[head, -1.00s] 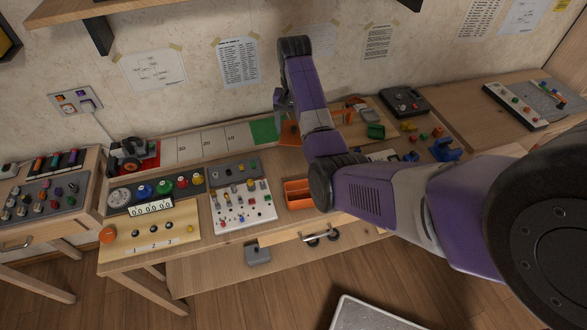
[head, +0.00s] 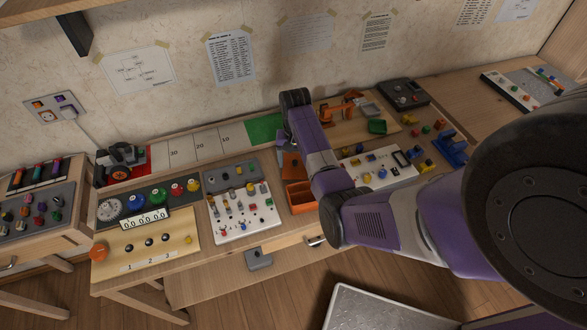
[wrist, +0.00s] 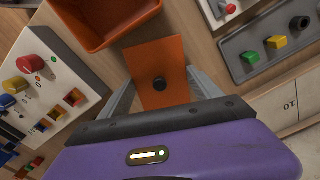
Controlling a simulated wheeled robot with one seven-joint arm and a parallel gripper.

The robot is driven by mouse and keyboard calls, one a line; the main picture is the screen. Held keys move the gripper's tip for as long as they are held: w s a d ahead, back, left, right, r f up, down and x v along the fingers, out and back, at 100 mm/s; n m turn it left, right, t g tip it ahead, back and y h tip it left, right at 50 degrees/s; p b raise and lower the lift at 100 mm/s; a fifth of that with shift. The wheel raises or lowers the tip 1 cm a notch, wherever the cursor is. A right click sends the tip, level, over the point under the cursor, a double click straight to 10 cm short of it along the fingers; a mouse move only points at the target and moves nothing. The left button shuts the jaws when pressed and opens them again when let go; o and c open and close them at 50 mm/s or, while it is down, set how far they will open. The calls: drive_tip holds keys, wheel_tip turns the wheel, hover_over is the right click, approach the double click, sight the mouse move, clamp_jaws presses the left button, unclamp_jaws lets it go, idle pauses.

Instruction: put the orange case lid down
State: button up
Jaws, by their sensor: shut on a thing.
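The orange case lid (wrist: 155,58) is a flat orange plate with a black knob in the wrist view. My gripper (wrist: 161,76) has its grey fingers at either side of the lid and is shut on it. The open orange case (wrist: 105,20) lies just beyond the lid, at the top of that view, apart from the lid's flat face. In the head view the lid (head: 292,164) shows partly beside my arm, behind the case (head: 299,196). My arm hides most of the gripper there. I cannot tell whether the lid touches the bench.
A white button board (head: 243,215) and a grey panel (head: 232,176) stand left of the case. A white panel with coloured knobs (head: 378,167) is close on the right. A numbered strip (head: 205,145) with a green end (head: 264,128) runs along the back.

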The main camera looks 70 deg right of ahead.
sight(295, 164)
drive_tip(key=shift+f+b, duration=1.15)
drive_tip(key=shift+f, duration=0.6)
drive_tip(key=shift+f, duration=0.15)
drive_tip(key=o, duration=1.3)
wheel_tip(295, 164, up, 12)
drive_tip(key=shift+r, duration=0.2)
